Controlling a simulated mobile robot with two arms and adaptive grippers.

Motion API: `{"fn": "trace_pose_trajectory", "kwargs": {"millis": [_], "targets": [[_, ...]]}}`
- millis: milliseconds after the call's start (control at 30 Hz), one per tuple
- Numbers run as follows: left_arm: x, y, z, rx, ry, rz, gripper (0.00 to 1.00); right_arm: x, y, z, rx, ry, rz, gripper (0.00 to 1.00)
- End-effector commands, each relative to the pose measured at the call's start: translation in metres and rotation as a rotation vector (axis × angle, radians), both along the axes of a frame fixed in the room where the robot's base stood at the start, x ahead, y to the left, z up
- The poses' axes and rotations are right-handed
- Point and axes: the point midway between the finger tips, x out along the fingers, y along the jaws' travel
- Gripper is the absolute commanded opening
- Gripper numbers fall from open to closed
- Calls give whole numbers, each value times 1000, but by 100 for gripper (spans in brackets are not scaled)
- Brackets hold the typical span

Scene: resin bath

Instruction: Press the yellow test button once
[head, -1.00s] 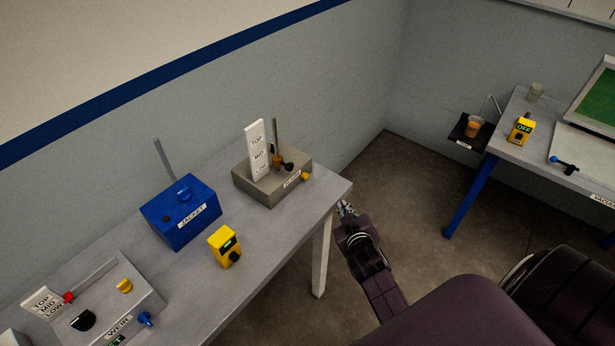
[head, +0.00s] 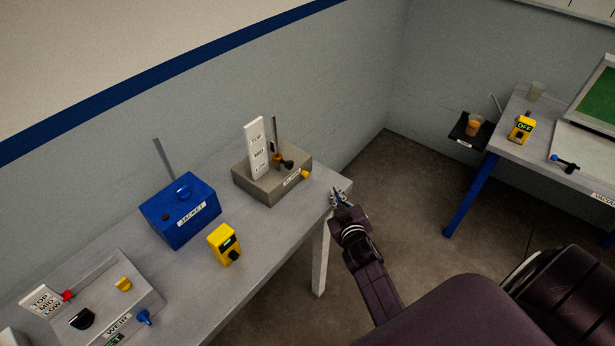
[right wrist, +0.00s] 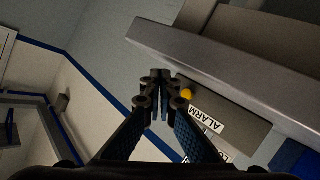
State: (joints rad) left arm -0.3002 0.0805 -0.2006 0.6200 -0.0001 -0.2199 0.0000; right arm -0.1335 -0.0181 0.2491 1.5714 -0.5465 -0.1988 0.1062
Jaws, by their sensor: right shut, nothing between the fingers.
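A small yellow button (head: 304,175) sits on the front of the grey ALARM box (head: 262,187), near the right end of the table. In the right wrist view, the yellow button (right wrist: 187,94) shows just right of my fingertips, beside the ALARM label. My right gripper (head: 338,193) is shut and empty at the table's right corner, to the right of the button and apart from it. It also shows in the right wrist view (right wrist: 159,78). My left gripper is not in view.
On the grey table (head: 262,255) stand a blue JACKET box (head: 180,220), a yellow device (head: 224,245) and a WEIR unit (head: 103,270) with its own yellow knob. Another table (head: 540,150) stands at the right.

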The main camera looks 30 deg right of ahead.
Motion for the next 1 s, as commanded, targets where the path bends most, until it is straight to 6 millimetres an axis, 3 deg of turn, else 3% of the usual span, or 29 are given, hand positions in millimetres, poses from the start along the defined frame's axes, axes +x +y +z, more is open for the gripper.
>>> {"fn": "trace_pose_trajectory", "kwargs": {"millis": [300,500,1000], "targets": [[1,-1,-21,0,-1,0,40,43,18,-1,0,-4,1,0],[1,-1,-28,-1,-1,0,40,61,26,-2,0,-1,0,0],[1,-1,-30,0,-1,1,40,68,28,0,-1,-1,1,0]]}}
